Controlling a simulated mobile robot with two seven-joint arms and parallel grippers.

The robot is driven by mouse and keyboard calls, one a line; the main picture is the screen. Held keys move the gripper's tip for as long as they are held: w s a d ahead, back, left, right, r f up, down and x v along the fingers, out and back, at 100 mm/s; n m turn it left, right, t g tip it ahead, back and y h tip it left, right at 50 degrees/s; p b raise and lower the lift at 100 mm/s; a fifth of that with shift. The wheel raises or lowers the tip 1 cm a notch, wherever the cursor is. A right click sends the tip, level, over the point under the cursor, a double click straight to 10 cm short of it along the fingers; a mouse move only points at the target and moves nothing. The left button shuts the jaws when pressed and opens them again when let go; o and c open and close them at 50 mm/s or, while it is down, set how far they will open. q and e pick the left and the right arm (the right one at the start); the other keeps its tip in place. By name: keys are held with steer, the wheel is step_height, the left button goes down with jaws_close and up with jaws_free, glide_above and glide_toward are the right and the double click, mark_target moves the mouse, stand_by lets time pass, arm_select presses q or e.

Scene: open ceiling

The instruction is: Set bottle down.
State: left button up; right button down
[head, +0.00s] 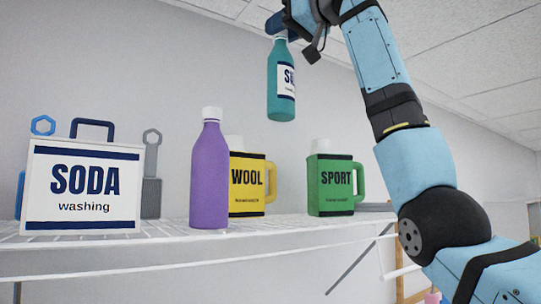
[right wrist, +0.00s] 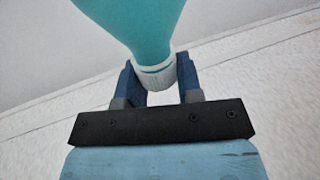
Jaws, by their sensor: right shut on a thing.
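A teal bottle (head: 281,88) with a white label hangs upright in the air above the shelf, in the head view. My right gripper (head: 283,27) is shut on it at its neck and white cap. In the right wrist view the bottle (right wrist: 140,25) runs up out of the picture, and its white cap sits between the two blue fingers of the right gripper (right wrist: 158,85). The bottle is well clear of the white wire shelf (head: 265,240) below. My left gripper is not in view.
On the shelf stand a SODA washing box (head: 85,215), a purple bottle (head: 209,175), a yellow WOOL jug (head: 247,206) and a green SPORT jug (head: 330,180). Blue and grey tool-like items (head: 152,170) stand behind the box. Bare shelf shows between the yellow and green jugs.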

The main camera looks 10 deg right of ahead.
glide_above(283, 118)
step_height(283, 118, down, 6)
steer(key=shift+f, duration=0.1)
step_height(283, 118, down, 9)
steer(key=shift+w+r+p, duration=0.1)
steer(key=shift+w+p, duration=0.05)
steer(key=shift+p, duration=0.2)
step_height(283, 118, down, 4)
steer(key=shift+r, duration=0.1)
steer(key=shift+f+p, duration=0.3)
steer(key=shift+f, duration=0.15)
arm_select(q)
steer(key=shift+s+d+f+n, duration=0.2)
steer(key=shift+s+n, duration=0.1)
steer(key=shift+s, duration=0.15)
arm_select(e)
steer(key=c, duration=0.8)
jaws_free()
steer(key=shift+f, duration=0.1)
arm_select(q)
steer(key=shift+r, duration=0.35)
